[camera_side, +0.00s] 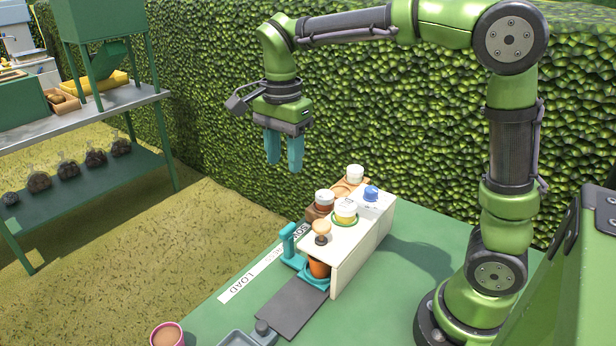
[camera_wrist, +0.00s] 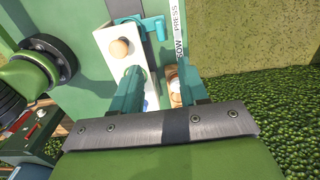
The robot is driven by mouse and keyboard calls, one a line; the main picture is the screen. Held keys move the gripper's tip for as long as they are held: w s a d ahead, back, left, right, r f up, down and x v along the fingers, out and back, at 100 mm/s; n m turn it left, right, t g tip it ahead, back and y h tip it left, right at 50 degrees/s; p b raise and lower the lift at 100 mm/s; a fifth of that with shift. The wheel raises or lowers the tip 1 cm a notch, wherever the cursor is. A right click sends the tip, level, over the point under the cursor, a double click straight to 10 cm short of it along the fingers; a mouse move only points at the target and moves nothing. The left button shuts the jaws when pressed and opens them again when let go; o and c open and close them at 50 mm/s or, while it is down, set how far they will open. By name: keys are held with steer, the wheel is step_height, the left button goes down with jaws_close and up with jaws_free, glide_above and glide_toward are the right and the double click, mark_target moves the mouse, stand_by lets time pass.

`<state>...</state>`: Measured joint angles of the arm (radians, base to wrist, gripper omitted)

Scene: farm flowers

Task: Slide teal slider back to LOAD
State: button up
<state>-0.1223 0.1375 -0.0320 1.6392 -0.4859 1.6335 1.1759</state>
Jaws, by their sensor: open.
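The teal slider (camera_side: 289,242) has an upright handle and a low cradle around an orange pot (camera_side: 318,268). In the side view it stands beside the PRESS lettering, under the wooden-knobbed plunger (camera_side: 322,229), beyond the LOAD end of the label strip (camera_side: 243,284). The slider's handle also shows at the top of the wrist view (camera_wrist: 157,27). My gripper (camera_side: 284,166) hangs in the air above the far end of the station, fingers pointing down, open and empty. In the wrist view its teal fingers (camera_wrist: 158,78) partly cover the white station.
A dark flat track (camera_side: 292,308) runs from the slider toward the front and looks clear. The white station (camera_side: 350,245) carries several small capped jars. A grey tray (camera_side: 245,338) and a brown-filled pot (camera_side: 167,335) stand at the front edge. A hedge rises behind.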

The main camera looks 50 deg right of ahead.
mark_target(287, 228)
step_height(287, 228, down, 16)
steer(key=shift+f, duration=0.2)
stand_by(0.4)
jaws_close()
